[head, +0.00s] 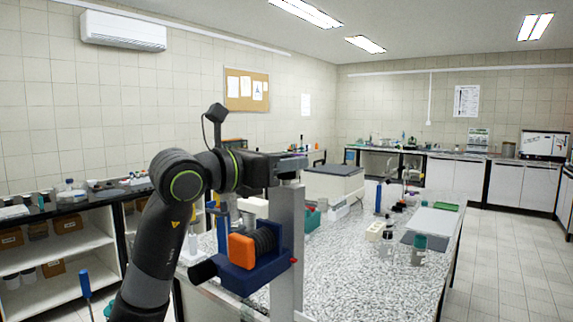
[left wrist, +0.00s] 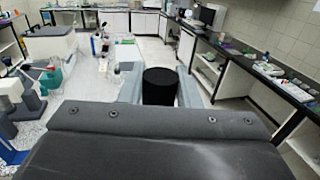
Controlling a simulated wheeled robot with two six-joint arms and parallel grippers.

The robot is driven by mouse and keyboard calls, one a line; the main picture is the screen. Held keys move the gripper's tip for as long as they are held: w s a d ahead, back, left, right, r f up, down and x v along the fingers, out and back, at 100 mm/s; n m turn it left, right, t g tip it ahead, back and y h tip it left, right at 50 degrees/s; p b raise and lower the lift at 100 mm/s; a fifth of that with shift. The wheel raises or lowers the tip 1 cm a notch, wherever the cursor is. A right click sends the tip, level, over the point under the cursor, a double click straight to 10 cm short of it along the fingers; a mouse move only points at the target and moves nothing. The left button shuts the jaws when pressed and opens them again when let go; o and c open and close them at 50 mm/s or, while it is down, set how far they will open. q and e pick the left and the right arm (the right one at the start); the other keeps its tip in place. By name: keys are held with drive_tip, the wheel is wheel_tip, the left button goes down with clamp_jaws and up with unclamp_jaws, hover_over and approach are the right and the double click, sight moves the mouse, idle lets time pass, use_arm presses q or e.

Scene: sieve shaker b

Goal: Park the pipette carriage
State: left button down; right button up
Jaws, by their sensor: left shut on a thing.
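The carriage seems to be the blue block (head: 255,272) with an orange part (head: 241,248), a black ribbed cylinder (head: 264,241) and a black knob (head: 203,271) on its left. It sits beside a grey upright post (head: 286,235). My left gripper (head: 296,163) is at the top of this post, above the blue block. In the left wrist view its two grey fingers are closed around a black cylindrical piece (left wrist: 160,86). How that piece joins the post is hidden. My right gripper is in neither view.
A speckled bench (head: 345,262) runs behind the post, with a grey-lidded box (head: 334,184), a green-capped bottle (head: 419,246) and small labware. A shelf unit (head: 60,255) stands at left. Floor (head: 510,250) at right is clear.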

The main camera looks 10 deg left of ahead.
use_arm(q)
drive_tip(key=shift+s+d, duration=0.1)
drive_tip(key=c, duration=1.1)
unclamp_jaws()
drive_tip(key=shift+d, duration=0.2)
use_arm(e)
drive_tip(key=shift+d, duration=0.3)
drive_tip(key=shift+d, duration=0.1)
use_arm(q)
drive_tip(key=shift+s+a, duration=0.25)
drive_tip(key=shift+a, duration=0.15)
drive_tip(key=shift+b+v, duration=3.9)
drive_tip(key=shift+v, duration=4.45)
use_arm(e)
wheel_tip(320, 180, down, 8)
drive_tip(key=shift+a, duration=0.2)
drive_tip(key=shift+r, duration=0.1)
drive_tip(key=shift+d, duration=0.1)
